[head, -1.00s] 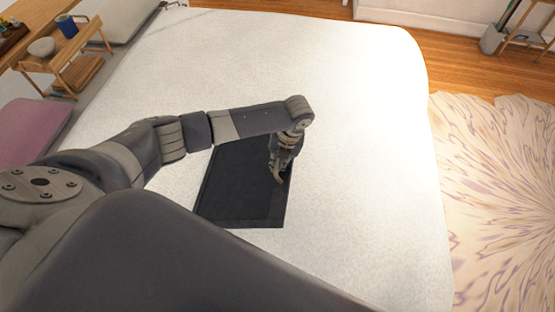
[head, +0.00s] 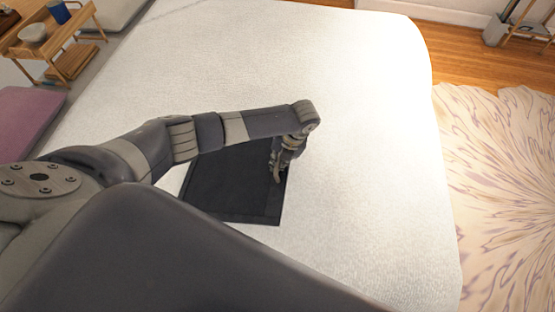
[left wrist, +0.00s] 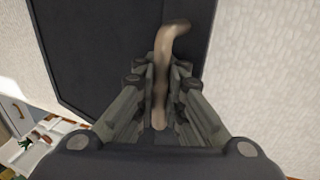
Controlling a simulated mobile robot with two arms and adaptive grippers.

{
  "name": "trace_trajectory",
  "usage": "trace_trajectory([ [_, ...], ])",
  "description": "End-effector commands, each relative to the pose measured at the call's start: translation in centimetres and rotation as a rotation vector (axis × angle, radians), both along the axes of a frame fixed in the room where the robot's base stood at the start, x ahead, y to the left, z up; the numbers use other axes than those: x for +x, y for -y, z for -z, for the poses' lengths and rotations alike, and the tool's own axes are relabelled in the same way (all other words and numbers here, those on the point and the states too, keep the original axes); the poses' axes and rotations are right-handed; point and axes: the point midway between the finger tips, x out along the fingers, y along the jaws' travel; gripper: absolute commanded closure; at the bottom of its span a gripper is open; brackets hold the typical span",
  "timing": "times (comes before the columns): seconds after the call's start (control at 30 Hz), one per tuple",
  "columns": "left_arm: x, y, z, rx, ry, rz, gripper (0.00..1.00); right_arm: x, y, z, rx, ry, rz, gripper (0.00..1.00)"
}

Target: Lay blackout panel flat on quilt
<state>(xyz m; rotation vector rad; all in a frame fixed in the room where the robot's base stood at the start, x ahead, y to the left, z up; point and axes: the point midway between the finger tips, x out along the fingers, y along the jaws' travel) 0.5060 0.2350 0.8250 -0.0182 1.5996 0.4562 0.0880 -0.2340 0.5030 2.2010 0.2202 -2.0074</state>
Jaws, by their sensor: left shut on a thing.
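The blackout panel (head: 225,185) is a dark, flat, framed rectangle over the white quilt (head: 365,190), near the middle of the bed. My arm hides its far left part. My left gripper (head: 277,176) is at the panel's right side, pointing down. In the left wrist view its fingers (left wrist: 162,75) are shut on a tan curved strip (left wrist: 172,35), which looks like a handle or tab on the panel (left wrist: 105,50). I cannot tell whether the panel's whole underside touches the quilt. My right gripper is not in view.
The quilt is clear to the right of and beyond the panel. A wooden side table (head: 50,40) with a bowl (head: 32,33) and a blue cup (head: 59,11) stands at the far left. A purple cushion (head: 28,120) is at the left. A patterned rug (head: 505,190) lies right of the bed.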

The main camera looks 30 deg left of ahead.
Motion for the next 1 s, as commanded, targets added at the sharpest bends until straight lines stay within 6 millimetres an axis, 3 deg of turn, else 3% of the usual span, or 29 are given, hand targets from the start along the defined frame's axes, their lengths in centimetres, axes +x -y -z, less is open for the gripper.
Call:
trace_trajectory([
  [0.5, -0.1, 0.0, 5.3, 0.0, -0.002, -0.002, 1.0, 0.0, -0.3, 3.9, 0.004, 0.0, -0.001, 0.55],
  [1.0, 0.0, 0.0, 6.8, 0.001, 0.0, -0.001, 1.0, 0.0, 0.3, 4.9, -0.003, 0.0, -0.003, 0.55],
])
